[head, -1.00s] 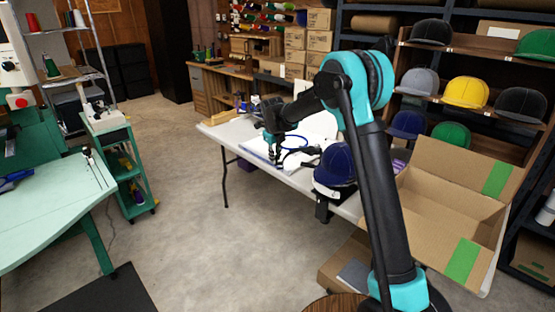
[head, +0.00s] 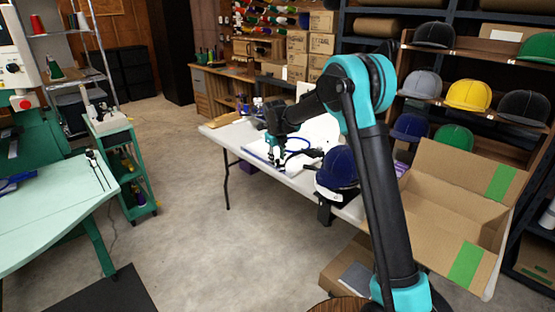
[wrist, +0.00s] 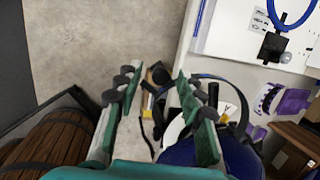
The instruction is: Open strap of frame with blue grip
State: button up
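My gripper (wrist: 163,82) is open in the wrist view, its two green fingers apart with nothing clearly held. In the head view my gripper (head: 278,153) is over the far part of the white table (head: 292,183). A blue loop (wrist: 292,18) with a black clamp lies on a white board at the top right of the wrist view. A dark blue cap (head: 338,166) stands nearer on the table on a dark mount; it also shows in the wrist view (wrist: 215,158). A black curved band (wrist: 232,84) passes beside the right finger. I cannot make out a strap's fastening or which frame has the blue grip.
A large open cardboard box (head: 440,215) stands at the right, before a shelf of caps. A green machine table (head: 60,205) and green cart (head: 125,165) are at the left. The concrete floor (head: 200,245) between is clear. Purple pieces (wrist: 290,103) lie on the table.

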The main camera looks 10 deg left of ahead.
jog(key=v, duration=1.2)
jog(key=s+d+f+n, duration=0.2)
jog(key=s+d+n, duration=0.55)
jog(key=d, duration=0.35)
jog(key=s+d+f+n, duration=0.3)
jog(key=s+d+n, duration=0.3)
jog(key=s+d, duration=0.4)
jog(key=s+d+f+n, duration=0.3)
jog(key=s+n, duration=0.1)
jog(key=s, duration=0.2)
jog(key=s+d+f+n, duration=0.4)
jog(key=s, duration=0.3)
jog(key=s+d+f+n+t, duration=0.1)
jog(key=s+d+f+n, duration=0.2)
jog(key=s, duration=0.4)
jog(key=shift+s+d+f+n, duration=0.2)
jog(key=shift+s+d+n, duration=0.05)
jog(key=shift+d+n, duration=0.5)
